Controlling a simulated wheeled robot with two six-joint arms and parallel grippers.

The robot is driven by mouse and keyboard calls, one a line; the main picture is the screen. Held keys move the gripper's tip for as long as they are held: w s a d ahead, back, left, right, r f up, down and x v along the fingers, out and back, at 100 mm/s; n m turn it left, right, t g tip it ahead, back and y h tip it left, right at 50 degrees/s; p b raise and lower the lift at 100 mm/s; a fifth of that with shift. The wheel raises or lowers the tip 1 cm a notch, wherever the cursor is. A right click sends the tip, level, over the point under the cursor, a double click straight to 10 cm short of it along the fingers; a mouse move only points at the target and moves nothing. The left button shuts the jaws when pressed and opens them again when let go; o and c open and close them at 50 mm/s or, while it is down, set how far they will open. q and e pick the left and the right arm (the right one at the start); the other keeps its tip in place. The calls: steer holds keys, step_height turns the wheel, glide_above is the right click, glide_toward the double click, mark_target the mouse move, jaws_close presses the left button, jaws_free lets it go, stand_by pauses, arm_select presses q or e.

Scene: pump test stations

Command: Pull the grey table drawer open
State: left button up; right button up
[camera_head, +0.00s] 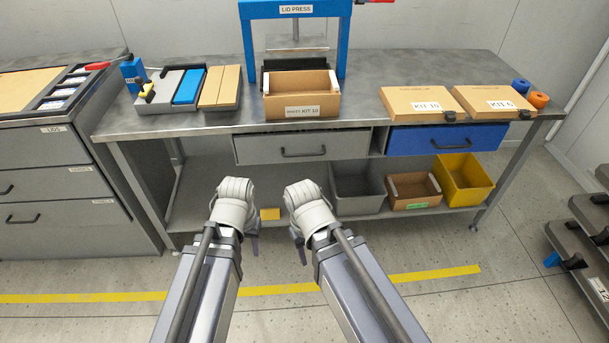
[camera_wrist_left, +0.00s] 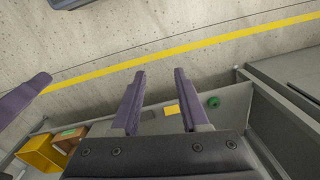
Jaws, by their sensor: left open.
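The grey table drawer (camera_head: 265,150) is under the bench top, with its front closed against the frame and a dark bar handle (camera_head: 303,154) across it. My left gripper (camera_head: 254,243) is in front of and below the drawer, to the left of the handle, and apart from it. In the left wrist view its two fingers (camera_wrist_left: 160,75) are spread, with nothing between them. My right gripper (camera_head: 299,250) hangs beside it, also clear of the drawer. The drawer handle is not visible in the wrist view.
A blue drawer (camera_head: 440,138) sits right of the grey one. The lower shelf holds a grey bin (camera_head: 357,205), a cardboard box (camera_head: 413,203) and a yellow bin (camera_head: 464,185). A grey cabinet (camera_head: 60,195) stands at left. The floor in front is clear.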

arm_select(q)
step_height(320, 180, down, 16)
steer(key=w+a+n+h+b, duration=0.1)
steer(key=w+a+b, duration=0.15)
steer(key=b, duration=1.15)
steer(key=n+t+h+b, duration=0.8)
steer(key=t+h, duration=0.5)
steer(key=t, duration=0.1)
glide_toward(305, 155)
steer(key=w+d, duration=0.1)
steer(key=w, duration=0.1)
steer(key=shift+g+h, duration=0.3)
steer(key=shift+g, duration=0.1)
steer(key=shift+p+x, duration=0.55)
steer(key=shift+x, duration=3.5)
steer(key=shift+c, duration=0.4)
jaws_close()
